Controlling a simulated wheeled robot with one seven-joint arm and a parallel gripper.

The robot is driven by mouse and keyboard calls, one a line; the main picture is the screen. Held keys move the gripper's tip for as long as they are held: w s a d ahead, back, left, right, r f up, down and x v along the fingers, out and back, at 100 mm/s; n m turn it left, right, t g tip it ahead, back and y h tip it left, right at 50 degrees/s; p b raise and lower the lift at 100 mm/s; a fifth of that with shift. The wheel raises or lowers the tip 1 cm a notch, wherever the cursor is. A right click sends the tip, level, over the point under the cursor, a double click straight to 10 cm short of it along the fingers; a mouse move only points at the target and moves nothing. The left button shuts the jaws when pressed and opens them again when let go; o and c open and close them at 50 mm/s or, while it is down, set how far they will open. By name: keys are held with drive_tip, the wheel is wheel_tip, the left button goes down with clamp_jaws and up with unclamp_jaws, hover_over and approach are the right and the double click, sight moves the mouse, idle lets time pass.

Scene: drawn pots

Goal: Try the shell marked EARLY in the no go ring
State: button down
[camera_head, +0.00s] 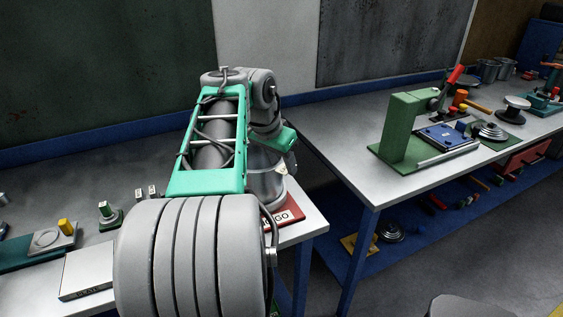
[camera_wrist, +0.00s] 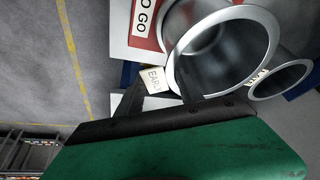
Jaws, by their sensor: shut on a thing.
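In the wrist view, the cream face marked EARL (camera_wrist: 155,79), its last letter hidden, sits between the dark fingers of my gripper (camera_wrist: 163,93), which is shut on the EARLY shell. A large open-mouthed metal cylinder (camera_wrist: 272,28) lies right beside this face; whether the two are joined is not clear. A smaller metal ring (camera_wrist: 309,73) is next to it, with a partly hidden label. A red NO GO plate (camera_wrist: 143,22) is beside the large cylinder. In the head view, the plate (camera_head: 290,215) shows near the bench corner, below the metal cylinder (camera_head: 264,163). My arm hides the fingertips there.
A white labelled box (camera_head: 87,273) and a small green stand (camera_head: 110,218) are on the left bench. The right bench (camera_head: 335,120) holds a green press (camera_head: 400,130) and several tools. A gap separates the benches. Bare floor shows at the wrist view's left.

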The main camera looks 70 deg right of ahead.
drive_tip(key=c, duration=0.7)
unclamp_jaws()
drive_tip(key=p+v, duration=0.2)
drive_tip(key=v, duration=0.5)
drive_tip(key=shift+a+r, duration=0.2)
drive_tip(key=shift+r, duration=0.1)
